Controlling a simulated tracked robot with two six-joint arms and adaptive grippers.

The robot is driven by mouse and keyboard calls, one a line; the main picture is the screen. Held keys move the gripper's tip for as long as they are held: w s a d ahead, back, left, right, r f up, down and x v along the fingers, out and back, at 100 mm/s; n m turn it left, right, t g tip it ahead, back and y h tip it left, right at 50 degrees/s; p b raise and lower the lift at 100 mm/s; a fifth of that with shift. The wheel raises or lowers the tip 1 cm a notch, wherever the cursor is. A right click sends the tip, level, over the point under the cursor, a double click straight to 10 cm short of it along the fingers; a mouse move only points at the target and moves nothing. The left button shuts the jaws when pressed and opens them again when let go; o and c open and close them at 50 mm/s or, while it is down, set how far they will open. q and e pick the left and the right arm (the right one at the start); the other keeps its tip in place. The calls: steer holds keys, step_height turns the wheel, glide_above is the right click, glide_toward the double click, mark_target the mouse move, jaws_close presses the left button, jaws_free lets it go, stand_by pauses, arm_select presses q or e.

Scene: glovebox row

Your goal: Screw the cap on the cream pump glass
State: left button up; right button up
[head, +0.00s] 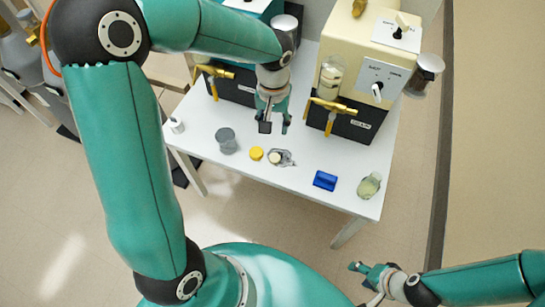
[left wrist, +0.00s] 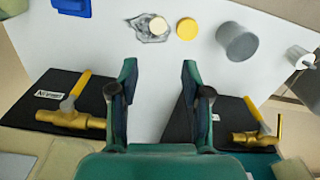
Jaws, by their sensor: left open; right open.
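The cream pump (head: 396,50) stands at the table's back right. A clear glass (head: 330,75) sits at its front left, above a brass valve. A yellow disc-shaped cap (head: 256,153) lies on the white table. Beside it a round cream piece (head: 275,157) rests on or in a clear, irregular object (head: 287,158); I cannot tell which. The yellow cap (left wrist: 187,28) and cream piece (left wrist: 157,25) also show in the left wrist view. My left gripper (head: 275,122) is open and empty, behind these pieces. My right gripper (head: 362,273) is open and empty, off the table's front.
A grey cup (head: 227,140), a blue block (head: 325,180) and a pale greenish jar (head: 369,185) stand on the white table (head: 220,165). A teal pump (head: 238,85) is at the back left. Brass valves (head: 332,108) jut out in front of both pumps.

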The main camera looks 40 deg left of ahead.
arm_select(q)
steer(key=b, duration=0.2)
glide_above(274, 158)
step_height(274, 158, down, 11)
steer(key=shift+s+f, duration=0.1)
steer(key=shift+s, duration=0.05)
steer(key=shift+f, duration=0.25)
steer(key=shift+w+f+b, duration=0.15)
steer(key=shift+f, duration=1.2)
steer(key=shift+w+f+b, duration=0.15)
steer(key=shift+f, duration=1.15)
steer(key=c, duration=0.5)
